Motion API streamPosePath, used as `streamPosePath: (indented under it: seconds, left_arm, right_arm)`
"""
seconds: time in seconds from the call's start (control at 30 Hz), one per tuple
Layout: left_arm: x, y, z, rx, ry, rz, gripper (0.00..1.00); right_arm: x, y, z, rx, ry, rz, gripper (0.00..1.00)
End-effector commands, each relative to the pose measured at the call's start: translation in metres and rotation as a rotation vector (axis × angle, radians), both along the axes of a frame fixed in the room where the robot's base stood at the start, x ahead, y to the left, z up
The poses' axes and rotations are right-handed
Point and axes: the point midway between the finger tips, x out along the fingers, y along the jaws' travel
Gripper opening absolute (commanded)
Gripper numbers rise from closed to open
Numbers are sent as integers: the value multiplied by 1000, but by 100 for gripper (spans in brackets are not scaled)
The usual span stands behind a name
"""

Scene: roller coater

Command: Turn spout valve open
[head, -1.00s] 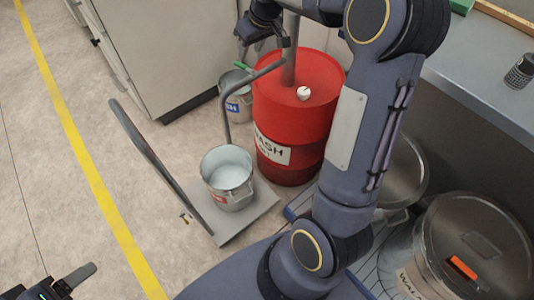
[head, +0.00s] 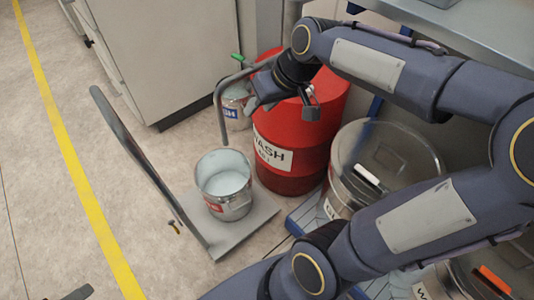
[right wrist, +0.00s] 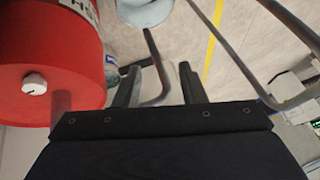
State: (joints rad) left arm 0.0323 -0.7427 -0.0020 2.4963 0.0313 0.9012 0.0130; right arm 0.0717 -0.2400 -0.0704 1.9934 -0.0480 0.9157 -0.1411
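The red drum (head: 296,150), with a wash label, stands at the centre of the head view. A grey spout pipe (head: 220,112) runs left from above it and bends down. A green handle (head: 237,58), seemingly the spout valve, shows near the pipe. My right gripper (head: 283,108) is in front of the drum, beside the spout, fingers apart and empty. In the right wrist view, the open right gripper (right wrist: 160,76) has the spout pipe (right wrist: 157,62) beyond its fingers; the green handle is not seen there. Only a fingertip of my left gripper (head: 77,292) shows.
A metal bucket (head: 223,177) stands on a grey cart (head: 240,232) below the spout. Another labelled can (head: 236,108) is behind the spout. A cabinet (head: 150,55) stands at the back left, a lidded pot (head: 385,160) right of the drum. Open floor lies left.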

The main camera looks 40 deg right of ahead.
Motion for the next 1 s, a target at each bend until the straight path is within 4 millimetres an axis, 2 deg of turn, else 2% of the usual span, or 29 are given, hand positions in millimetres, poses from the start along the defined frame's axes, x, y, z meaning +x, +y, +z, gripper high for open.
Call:
streamPosePath:
  seconds: [0.03,0.1,0.43,0.63,0.93,1.0]
  left_arm:
    - [0,0,-10,0,0,0,69]
    - [0,0,-15,0,0,0,69]
    - [0,0,-37,0,0,0,69]
    - [0,0,-41,0,0,0,69]
    - [0,0,-40,0,0,0,69]
    - [0,0,-40,0,0,0,69]
  right_arm:
    - [-9,4,-10,8,-4,-1,37]
    - [-19,10,-17,19,-5,-5,37]
    - [-58,30,-48,58,-9,-18,37]
    - [-67,36,-55,66,-8,-20,37]
    - [-68,36,-55,67,-8,-22,37]
    - [-70,37,-56,69,-8,-22,28]
